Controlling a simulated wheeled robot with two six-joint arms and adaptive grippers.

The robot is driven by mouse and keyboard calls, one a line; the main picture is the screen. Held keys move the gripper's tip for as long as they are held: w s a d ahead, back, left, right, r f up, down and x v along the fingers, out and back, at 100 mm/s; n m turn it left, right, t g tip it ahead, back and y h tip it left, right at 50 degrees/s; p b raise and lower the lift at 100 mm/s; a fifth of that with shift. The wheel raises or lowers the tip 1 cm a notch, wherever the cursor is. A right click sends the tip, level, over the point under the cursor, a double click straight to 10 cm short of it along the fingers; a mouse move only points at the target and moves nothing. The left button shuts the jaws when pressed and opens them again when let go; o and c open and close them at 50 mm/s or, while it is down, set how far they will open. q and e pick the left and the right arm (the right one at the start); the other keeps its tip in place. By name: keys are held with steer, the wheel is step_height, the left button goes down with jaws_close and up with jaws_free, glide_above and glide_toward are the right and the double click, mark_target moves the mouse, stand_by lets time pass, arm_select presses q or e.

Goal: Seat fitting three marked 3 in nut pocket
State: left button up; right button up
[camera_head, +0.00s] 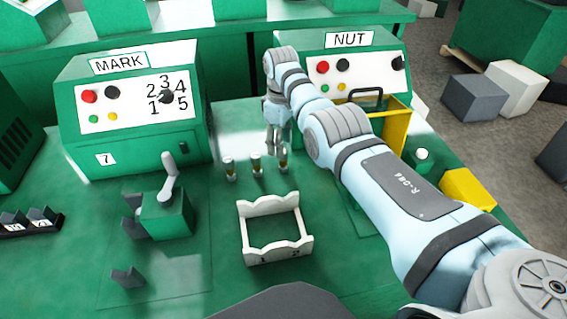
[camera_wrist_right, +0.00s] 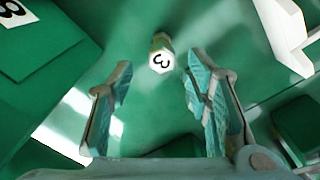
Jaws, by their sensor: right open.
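Three small brass-and-white fittings stand upright in a row on the green bench: a left one (camera_head: 229,169), a middle one (camera_head: 256,166) and a right one (camera_head: 283,161). In the right wrist view one fitting shows a 3 on its end (camera_wrist_right: 161,54). My right gripper (camera_head: 274,146) points down just above and behind the right end of the row. In the wrist view the gripper (camera_wrist_right: 160,72) is open and empty, with the fitting marked 3 just beyond its fingertips. The NUT machine (camera_head: 317,88) stands behind my right arm; its pocket cannot be made out. My left gripper is not in view.
A white rack (camera_head: 265,254) marked 1 and 2 stands in front of the fittings. The MARK machine (camera_head: 135,137) is at left, with a green lever press (camera_head: 166,218) before it. A yellow guard frame (camera_head: 398,130) is by the NUT machine.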

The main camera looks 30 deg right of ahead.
mark_target(283, 161)
steer(key=f, duration=0.6)
steer(key=shift+s+d+f+b, duration=0.15)
steer(key=shift+s+b, duration=0.2)
jaws_close()
